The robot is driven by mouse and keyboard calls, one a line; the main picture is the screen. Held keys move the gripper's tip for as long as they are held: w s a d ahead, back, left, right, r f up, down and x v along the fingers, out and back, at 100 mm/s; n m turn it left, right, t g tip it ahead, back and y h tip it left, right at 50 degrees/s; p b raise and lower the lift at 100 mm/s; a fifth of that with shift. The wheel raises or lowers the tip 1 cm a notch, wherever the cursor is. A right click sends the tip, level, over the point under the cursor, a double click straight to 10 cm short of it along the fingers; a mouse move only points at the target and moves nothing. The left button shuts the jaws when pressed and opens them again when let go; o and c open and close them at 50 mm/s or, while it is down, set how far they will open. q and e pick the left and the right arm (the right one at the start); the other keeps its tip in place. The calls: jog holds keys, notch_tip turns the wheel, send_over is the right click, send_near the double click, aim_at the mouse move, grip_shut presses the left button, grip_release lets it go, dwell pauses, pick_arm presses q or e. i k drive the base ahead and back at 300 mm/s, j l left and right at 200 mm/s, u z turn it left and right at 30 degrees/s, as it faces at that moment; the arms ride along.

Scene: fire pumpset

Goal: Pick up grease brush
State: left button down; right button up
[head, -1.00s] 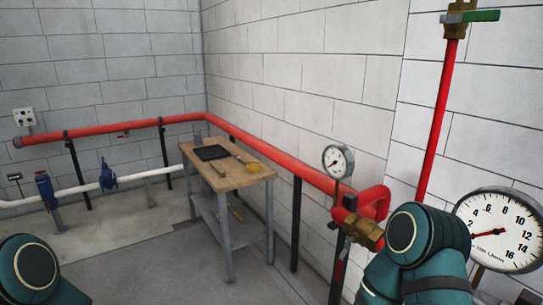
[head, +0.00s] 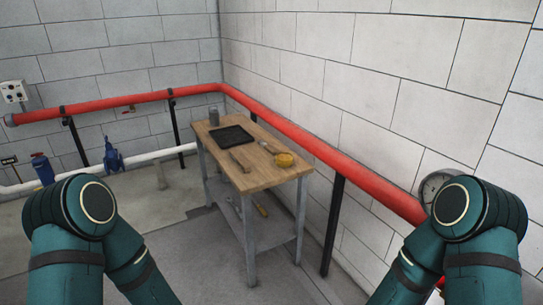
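A wooden-topped table (head: 258,181) stands ahead of me against the wall. On it, a yellow round tin (head: 285,160) sits near the right edge, and a small slim tool (head: 267,147) lies just behind and left of it. A darker elongated tool (head: 240,160) lies in front of a black tray (head: 231,136). Which of these slim tools is the grease brush is too small to tell. My two teal arms show at the lower left and right, bent at the joint. Neither gripper is in view.
A grey can (head: 214,117) stands at the table's back left. The lower shelf (head: 229,223) holds a wooden-handled tool (head: 261,209). A red pipe (head: 322,153) runs along the wall behind the table. The floor left of the table is clear.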

aim_at(264, 145)
jog(key=i+j, duration=0.2)
jog(key=i, duration=0.3)
jog(key=u, duration=4.4)
jog(key=z, duration=3.9)
